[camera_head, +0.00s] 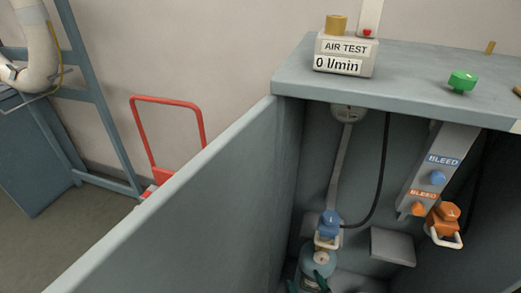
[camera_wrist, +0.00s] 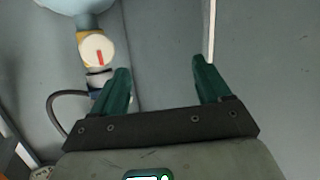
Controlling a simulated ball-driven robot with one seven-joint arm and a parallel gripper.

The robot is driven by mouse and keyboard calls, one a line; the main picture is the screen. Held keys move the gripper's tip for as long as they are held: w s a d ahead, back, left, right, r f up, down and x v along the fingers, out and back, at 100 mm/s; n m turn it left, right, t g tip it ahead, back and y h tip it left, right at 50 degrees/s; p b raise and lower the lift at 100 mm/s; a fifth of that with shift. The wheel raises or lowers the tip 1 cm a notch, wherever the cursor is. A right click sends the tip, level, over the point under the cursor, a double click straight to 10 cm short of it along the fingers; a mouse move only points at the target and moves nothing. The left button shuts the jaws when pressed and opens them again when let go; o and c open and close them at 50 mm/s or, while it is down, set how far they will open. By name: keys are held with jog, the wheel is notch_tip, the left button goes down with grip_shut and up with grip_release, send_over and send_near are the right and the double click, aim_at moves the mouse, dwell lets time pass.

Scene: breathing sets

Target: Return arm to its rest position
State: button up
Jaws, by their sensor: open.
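In the wrist view, my gripper (camera_wrist: 160,82) has its two green fingers apart, with only grey surface between them. A light blue cylinder (camera_wrist: 75,4) with a brass neck and a white gauge with a red mark (camera_wrist: 96,48) is at the upper left, beside the left finger. In the head view, a pale blue cylinder (camera_head: 318,260) with a blue fitting (camera_head: 330,222) stands in the open cabinet (camera_head: 355,82). Dark green tips show beside this cylinder at the bottom edge; they look like my fingertips. Most of my arm is hidden.
The cabinet's grey side panel (camera_head: 195,215) rises at the left. An orange fitting (camera_head: 443,218) sits at the right, below the BLEED panel (camera_head: 440,165). The AIR TEST box (camera_head: 344,53) and a green knob (camera_head: 462,80) are on top. A red trolley (camera_head: 166,103) stands beyond.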

jog(key=s+d+r+m+g+h, duration=0.1)
jog(key=s+d+g, duration=0.3)
jog(key=s, duration=0.5)
jog(key=s+d+r+m+g+h, duration=0.2)
jog(key=s+d+r+g, duration=0.2)
jog(key=s, duration=0.5)
jog(key=s+d+r+m+g+h, duration=0.1)
jog(key=s+d+r+g, duration=0.2)
jog(key=s, duration=0.7)
jog(key=d+g, duration=0.2)
jog(key=d, duration=0.1)
jog(key=shift+d+m, duration=0.25)
jog(key=shift+m, duration=0.15)
